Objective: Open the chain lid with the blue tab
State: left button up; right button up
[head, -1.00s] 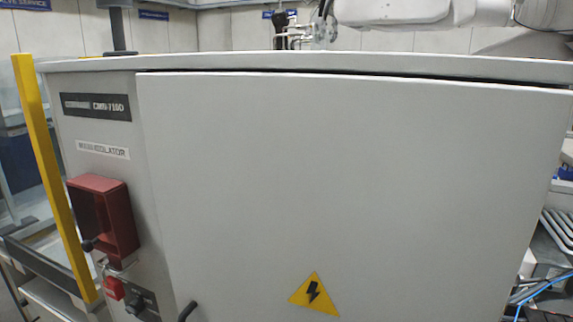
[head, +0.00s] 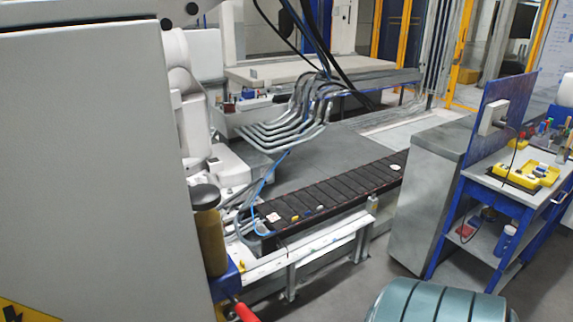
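A long black cable chain (head: 345,194) with a row of flat lids lies on a pale support frame in the middle of the head view. A few small coloured pieces sit on its near left end. The lids there look closed, though I cannot be sure at this distance. Neither of my grippers is in view.
A grey cabinet (head: 90,150) fills the left side. A blue workbench (head: 510,190) with tools stands at the right, beside a grey box (head: 430,195). A ribbed teal drum (head: 440,303) is at the bottom right. Grey floor (head: 350,275) lies open before the chain.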

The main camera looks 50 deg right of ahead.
aim_at(296, 205)
jog(key=z, duration=1.85)
jog(key=i+l, duration=0.15)
jog(key=l, duration=0.15)
jog(key=i+l+z, duration=0.1)
jog(key=l, duration=0.25)
jog(key=i+l, duration=0.15)
jog(key=l, duration=0.15)
jog(key=i+z, duration=0.35)
jog(key=i, duration=0.7)
jog(key=i+j+z, duration=0.15)
jog(key=i+j, duration=0.55)
jog(key=j, duration=0.1)
